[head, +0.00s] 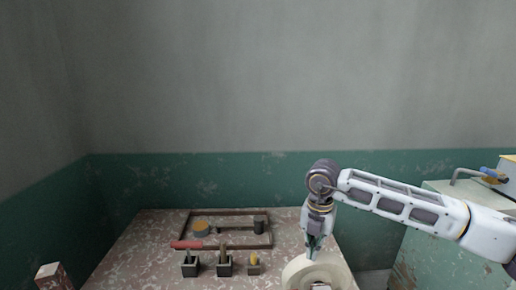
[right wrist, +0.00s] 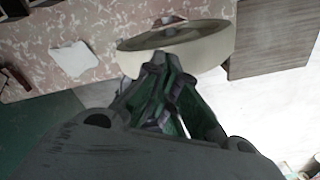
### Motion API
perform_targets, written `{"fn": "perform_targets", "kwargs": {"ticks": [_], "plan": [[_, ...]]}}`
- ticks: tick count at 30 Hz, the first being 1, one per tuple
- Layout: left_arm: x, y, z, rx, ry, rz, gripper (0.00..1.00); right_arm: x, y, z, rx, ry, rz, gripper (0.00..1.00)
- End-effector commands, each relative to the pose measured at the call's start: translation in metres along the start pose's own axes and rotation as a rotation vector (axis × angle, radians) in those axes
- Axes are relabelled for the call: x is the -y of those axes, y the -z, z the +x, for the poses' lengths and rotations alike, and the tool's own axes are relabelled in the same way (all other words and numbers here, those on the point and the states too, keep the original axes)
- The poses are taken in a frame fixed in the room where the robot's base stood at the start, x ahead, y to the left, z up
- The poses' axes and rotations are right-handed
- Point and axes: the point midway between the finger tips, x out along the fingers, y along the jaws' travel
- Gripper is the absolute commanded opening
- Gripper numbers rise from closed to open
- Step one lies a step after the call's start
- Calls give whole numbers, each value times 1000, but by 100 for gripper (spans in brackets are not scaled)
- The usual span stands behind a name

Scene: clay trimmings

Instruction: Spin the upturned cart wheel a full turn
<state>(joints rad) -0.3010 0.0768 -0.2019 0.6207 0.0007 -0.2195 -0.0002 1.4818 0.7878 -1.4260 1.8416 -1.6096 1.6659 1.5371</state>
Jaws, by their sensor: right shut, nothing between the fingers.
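The upturned cart wheel (head: 332,267) is a thick cream-coloured disc at the near right edge of the table in the head view, cut off by the bottom of the picture. It also shows in the right wrist view (right wrist: 205,42), just beyond my fingertips. My right gripper (head: 313,253) points down at the wheel's far side in the head view. In the right wrist view my right gripper (right wrist: 160,62) is shut and empty, its tips overlapping the wheel's rim. I cannot tell whether they touch it. My left gripper is not in view.
The speckled table (head: 150,235) carries a dark frame (head: 228,212), a tan round piece (head: 201,227), a red-handled tool (head: 186,244) and several small dark holders (head: 224,268). A cabinet (head: 440,240) with a tap stands at the right. A white scrap (right wrist: 72,58) lies near the wheel.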

Motion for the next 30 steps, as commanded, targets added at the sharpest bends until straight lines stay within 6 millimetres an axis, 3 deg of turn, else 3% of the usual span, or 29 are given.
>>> {"fn": "perform_targets", "kwargs": {"ticks": [1, 19, 30], "plan": [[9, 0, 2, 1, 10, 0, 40, 0, 0, 2, 0, 0, 0, 0], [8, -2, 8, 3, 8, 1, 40, 3, -2, 10, 0, 0, 1, 0], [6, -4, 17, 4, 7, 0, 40, 40, -23, 11, -1, 0, 3, 0]]}}
